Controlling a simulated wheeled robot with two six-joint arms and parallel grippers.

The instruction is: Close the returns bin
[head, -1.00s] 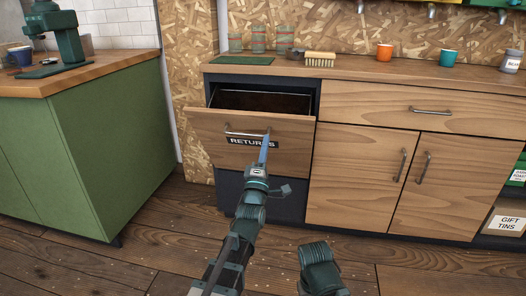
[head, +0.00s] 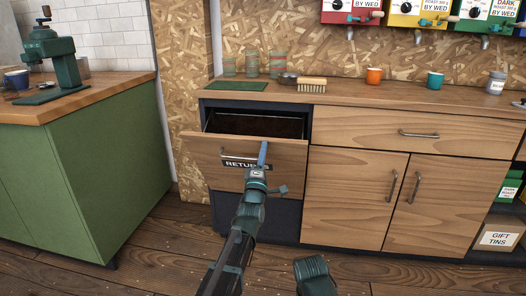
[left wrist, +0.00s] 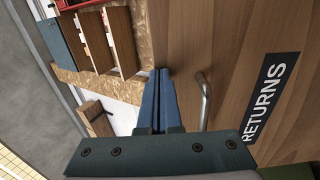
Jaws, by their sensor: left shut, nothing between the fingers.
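The returns bin (head: 285,157) is a wooden tilt-out front with a dark label reading RETURNS and a metal bar handle. It leans out at the top, and its dark inside (head: 256,124) shows behind the front. My left gripper (head: 263,150) is shut and empty, with its blue fingers in front of the bin front, right of the handle. In the left wrist view the shut fingers (left wrist: 161,98) point at the wood beside the handle (left wrist: 204,98). I cannot tell whether they touch it. My right gripper is not in view; part of my right arm shows at the bottom.
A green cabinet (head: 90,170) stands to the left. Wooden floor lies clear in front. A gift tins box (head: 497,238) is at the lower right.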

